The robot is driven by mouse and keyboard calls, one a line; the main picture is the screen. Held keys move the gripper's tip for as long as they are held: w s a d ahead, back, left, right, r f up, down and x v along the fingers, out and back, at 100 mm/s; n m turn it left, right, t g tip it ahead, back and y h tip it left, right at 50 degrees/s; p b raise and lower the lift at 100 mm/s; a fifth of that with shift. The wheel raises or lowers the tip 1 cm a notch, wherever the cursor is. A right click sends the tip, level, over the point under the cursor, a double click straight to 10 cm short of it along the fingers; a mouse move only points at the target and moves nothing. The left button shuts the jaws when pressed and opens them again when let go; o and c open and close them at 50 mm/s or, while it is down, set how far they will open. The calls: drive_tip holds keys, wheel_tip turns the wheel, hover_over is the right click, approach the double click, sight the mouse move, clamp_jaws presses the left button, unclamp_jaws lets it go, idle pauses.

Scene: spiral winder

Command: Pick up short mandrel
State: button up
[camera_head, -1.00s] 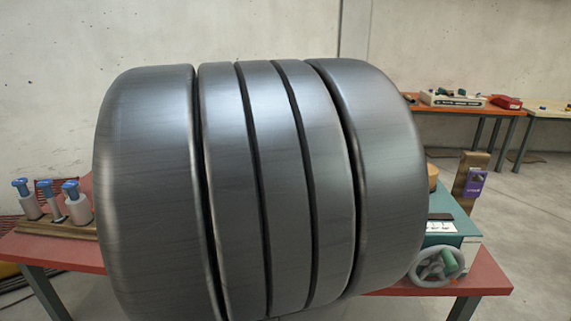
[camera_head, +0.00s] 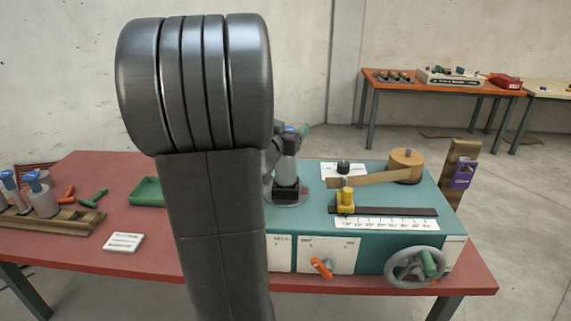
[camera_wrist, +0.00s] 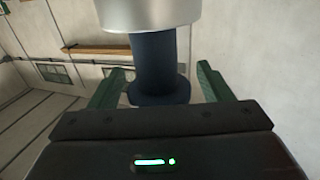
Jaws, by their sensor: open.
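A mandrel (camera_head: 288,168), a pale grey cylinder with a blue top, stands upright on the teal winding machine (camera_head: 390,250). My gripper is mostly hidden behind my own arm in the head view; a green finger (camera_head: 304,131) shows beside the blue top. In the wrist view my gripper (camera_wrist: 160,85) is open, with a green finger on each side of the blue neck (camera_wrist: 153,65) and flange. The silver body (camera_wrist: 150,14) lies beyond. Other blue-topped mandrels (camera_head: 43,201) stand in a wooden rack (camera_head: 60,232) at left. I cannot tell which mandrel is the short one.
A green tray (camera_head: 147,191), orange and green handles (camera_head: 92,199) and a white card (camera_head: 123,242) lie on the red table (camera_head: 85,168). A wooden spool (camera_head: 405,163), yellow-headed guide (camera_head: 345,199) and handwheel (camera_head: 416,267) are on the machine. My arm hides the middle.

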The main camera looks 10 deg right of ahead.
drive_tip(key=shift+c, duration=0.4)
clamp_jaws()
drive_tip(key=shift+r, duration=0.1)
wheel_tip(320, 180, up, 10)
drive_tip(key=p, duration=0.3)
drive_tip(key=shift+d+p, duration=0.1)
drive_tip(key=shift+p, duration=0.25)
drive_tip(key=shift+r+p, duration=2.5)
drive_tip(key=shift+p, duration=0.3)
drive_tip(key=shift+w, duration=0.1)
